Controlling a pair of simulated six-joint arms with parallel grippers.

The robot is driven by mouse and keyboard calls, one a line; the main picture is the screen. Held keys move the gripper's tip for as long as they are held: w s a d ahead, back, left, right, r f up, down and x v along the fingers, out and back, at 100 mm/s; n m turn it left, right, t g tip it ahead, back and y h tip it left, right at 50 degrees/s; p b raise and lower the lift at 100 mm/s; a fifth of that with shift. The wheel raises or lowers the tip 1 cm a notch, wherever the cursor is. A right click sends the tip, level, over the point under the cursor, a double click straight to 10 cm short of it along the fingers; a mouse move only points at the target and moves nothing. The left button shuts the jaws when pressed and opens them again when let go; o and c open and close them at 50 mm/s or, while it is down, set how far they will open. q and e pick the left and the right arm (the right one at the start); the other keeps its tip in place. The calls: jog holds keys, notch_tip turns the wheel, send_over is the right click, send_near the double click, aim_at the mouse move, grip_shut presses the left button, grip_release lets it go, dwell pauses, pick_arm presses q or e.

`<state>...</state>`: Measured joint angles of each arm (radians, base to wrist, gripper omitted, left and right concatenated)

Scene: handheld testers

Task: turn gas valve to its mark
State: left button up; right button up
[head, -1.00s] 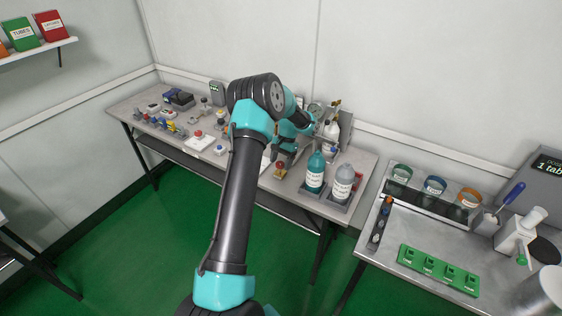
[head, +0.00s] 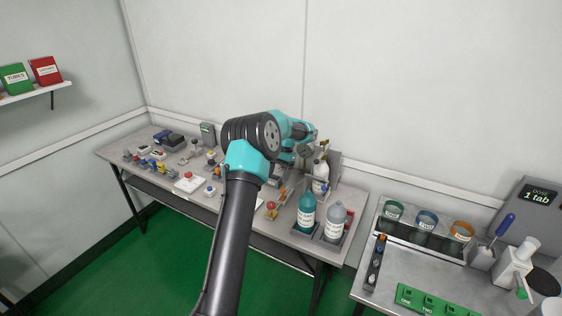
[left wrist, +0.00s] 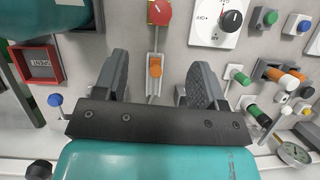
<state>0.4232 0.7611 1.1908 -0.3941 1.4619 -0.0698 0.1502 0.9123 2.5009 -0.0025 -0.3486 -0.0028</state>
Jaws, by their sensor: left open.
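I cannot tell for certain which fitting is the gas valve. In the left wrist view, my left gripper (left wrist: 157,64) is open, its two dark fingers apart. An orange knob (left wrist: 155,67) on a narrow metal strip shows between the fingers, with no contact visible. A red round knob (left wrist: 159,12) stands above it on the same strip. A white dial plate with a black knob and red pointer (left wrist: 231,21) lies to the upper right. In the head view, my left gripper (head: 305,152) is over the back right of the cluttered bench, partly hidden by its wrist. My right gripper is not visible.
A teal bottle (head: 307,212) and a grey bottle (head: 335,222) stand at the bench's right end. In the left wrist view, green and orange knobs (left wrist: 284,78) crowd the right, with a round gauge (left wrist: 294,153) below. A red-framed box (left wrist: 37,64) is at left.

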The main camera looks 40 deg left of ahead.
pick_arm(q)
jog(key=v, duration=0.5)
jog(key=shift+r, duration=0.1)
dwell(0.3)
